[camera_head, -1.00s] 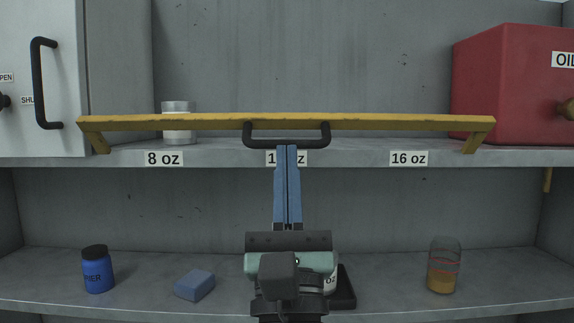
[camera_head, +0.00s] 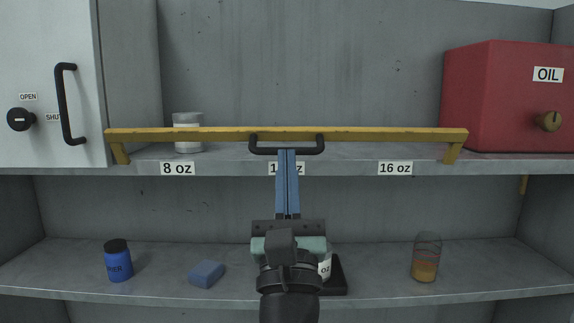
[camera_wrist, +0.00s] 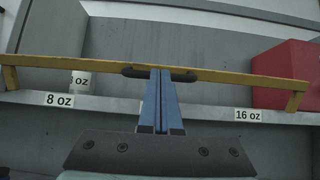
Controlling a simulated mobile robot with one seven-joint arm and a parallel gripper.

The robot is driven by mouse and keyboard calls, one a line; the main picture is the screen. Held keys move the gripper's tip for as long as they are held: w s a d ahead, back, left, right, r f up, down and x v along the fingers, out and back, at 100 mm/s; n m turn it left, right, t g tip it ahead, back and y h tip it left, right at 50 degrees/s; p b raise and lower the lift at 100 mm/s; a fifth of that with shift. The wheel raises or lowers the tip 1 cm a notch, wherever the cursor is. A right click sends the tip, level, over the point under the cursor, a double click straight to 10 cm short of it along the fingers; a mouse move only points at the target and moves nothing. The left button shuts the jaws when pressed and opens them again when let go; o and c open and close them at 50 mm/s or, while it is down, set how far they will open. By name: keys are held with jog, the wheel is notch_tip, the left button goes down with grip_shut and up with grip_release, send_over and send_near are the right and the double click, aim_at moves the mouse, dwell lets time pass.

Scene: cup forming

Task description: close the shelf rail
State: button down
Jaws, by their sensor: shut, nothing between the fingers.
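The yellow shelf rail (camera_head: 380,134) runs across the front of the upper shelf, with a short angled arm at each end. A black handle (camera_head: 265,150) hangs at its middle. The rail also shows in the wrist view (camera_wrist: 225,77). My gripper (camera_head: 287,152) is shut, its two blue fingers together and pointing up. The fingertips are at the middle of the black handle, over its lower bar. In the wrist view the fingertips (camera_wrist: 160,72) cover the middle of the handle. Whether they touch it I cannot tell.
A grey-white cup (camera_head: 188,132) stands behind the rail above the 8 oz label. A red OIL box (camera_head: 500,100) is at the right, a cabinet door (camera_head: 30,80) at the left. Below are a blue jar (camera_head: 117,264), a blue block (camera_head: 206,274) and a glass (camera_head: 426,256).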

aim_at(287, 139)
jog(key=shift+w+r+p, duration=0.3)
jog(key=shift+r+p, duration=0.15)
jog(key=shift+r, duration=0.2)
jog(key=shift+w+r+p, duration=0.25)
jog(key=shift+r+p, duration=0.25)
jog(key=shift+r, duration=0.1)
jog(key=shift+w+r+p, duration=0.3)
jog(key=shift+r+p, duration=0.15)
jog(key=shift+r, duration=0.2)
